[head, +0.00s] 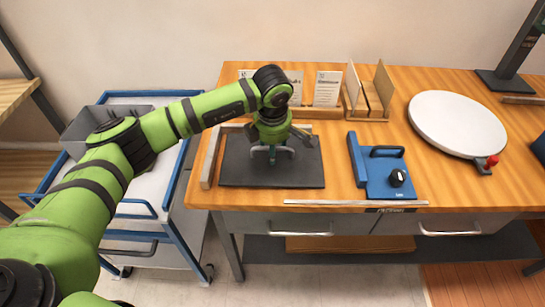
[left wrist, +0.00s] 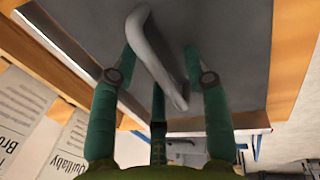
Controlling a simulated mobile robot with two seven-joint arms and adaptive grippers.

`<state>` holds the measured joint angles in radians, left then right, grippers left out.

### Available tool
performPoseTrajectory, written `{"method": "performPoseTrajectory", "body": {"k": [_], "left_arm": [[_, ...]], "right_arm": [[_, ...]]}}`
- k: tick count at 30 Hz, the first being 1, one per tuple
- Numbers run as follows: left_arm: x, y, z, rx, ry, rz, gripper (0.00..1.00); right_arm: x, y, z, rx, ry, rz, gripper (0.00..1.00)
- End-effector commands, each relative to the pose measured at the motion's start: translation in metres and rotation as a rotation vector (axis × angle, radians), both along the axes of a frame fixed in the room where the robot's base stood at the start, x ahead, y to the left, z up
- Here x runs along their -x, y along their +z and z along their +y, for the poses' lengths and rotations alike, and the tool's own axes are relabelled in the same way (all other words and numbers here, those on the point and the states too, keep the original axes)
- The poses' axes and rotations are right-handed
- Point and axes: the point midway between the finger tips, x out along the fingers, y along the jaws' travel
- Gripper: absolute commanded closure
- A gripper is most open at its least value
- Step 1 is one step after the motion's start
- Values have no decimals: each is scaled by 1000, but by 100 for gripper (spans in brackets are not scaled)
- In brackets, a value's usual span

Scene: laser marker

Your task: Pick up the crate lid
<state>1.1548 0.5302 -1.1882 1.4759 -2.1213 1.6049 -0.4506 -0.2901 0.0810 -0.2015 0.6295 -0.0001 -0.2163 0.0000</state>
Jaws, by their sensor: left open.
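The crate lid (head: 300,175) appears to be the flat dark grey slab lying on the wooden workbench (head: 455,190). A light grey bar handle (left wrist: 160,58) stands up from it. My left gripper (head: 272,155) points down over the middle of the lid and hides part of the handle in the head view. In the left wrist view its green fingers (left wrist: 158,70) are open on both sides of the handle, which runs slantwise between them. I cannot tell whether any finger touches it. My right gripper is not in view.
A blue block with a black handle and knob (head: 390,178) sits right of the lid. A round white disc (head: 457,123) lies farther right. Card stands (head: 327,90) and a wooden holder (head: 370,95) stand behind. A grey crate (head: 85,123) is on the cart at left.

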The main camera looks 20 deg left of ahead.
Motion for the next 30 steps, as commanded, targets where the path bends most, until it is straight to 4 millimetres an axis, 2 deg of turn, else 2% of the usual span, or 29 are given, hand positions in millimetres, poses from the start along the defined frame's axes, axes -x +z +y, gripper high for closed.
{"method": "performPoseTrajectory", "body": {"k": [1, 4, 13, 19, 23, 27, 30], "left_arm": [[0, 0, 0, 0, 0, 0, 61], [0, 0, 0, 0, 0, 0, 100], [0, 1, 0, 1, 0, -1, 100], [-1, 6, 0, 1, 1, -2, 100], [-1, 17, 0, 1, 1, -5, 100], [-2, 39, 0, 2, 0, -8, 100], [-15, 51, -15, 2, -1, -6, 100]], "right_arm": [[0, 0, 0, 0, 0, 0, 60], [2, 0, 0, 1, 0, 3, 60], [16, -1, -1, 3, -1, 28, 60], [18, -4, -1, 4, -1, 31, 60], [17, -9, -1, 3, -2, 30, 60], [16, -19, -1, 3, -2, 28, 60], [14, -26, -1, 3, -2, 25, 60]]}}
